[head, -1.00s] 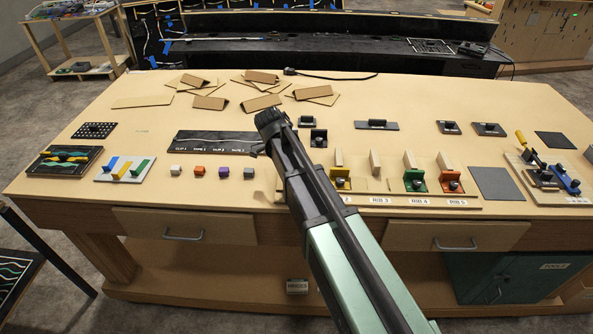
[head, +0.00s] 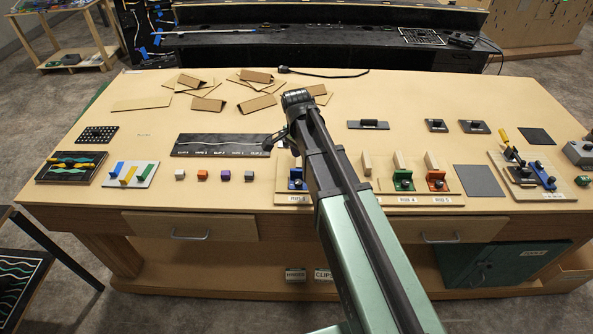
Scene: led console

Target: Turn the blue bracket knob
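The blue bracket (head: 295,174) stands on the wooden rib strip (head: 287,199) at the front of the table, left of my arm. Its dark knob (head: 297,184) faces the front. My gripper (head: 277,138) shows only as a small dark part beside the arm's far end, above the table and farther back than the bracket. It appears apart from the bracket. The arm hides most of it, so its fingers cannot be made out. A green bracket (head: 403,175) and an orange bracket (head: 436,176) stand on the same strip, right of my arm.
Small cubes (head: 202,175) and a black clip panel (head: 222,145) lie left of the blue bracket. Folded cardboard pieces (head: 207,104) lie behind. A fixture with a blue part (head: 543,175) stands at the right.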

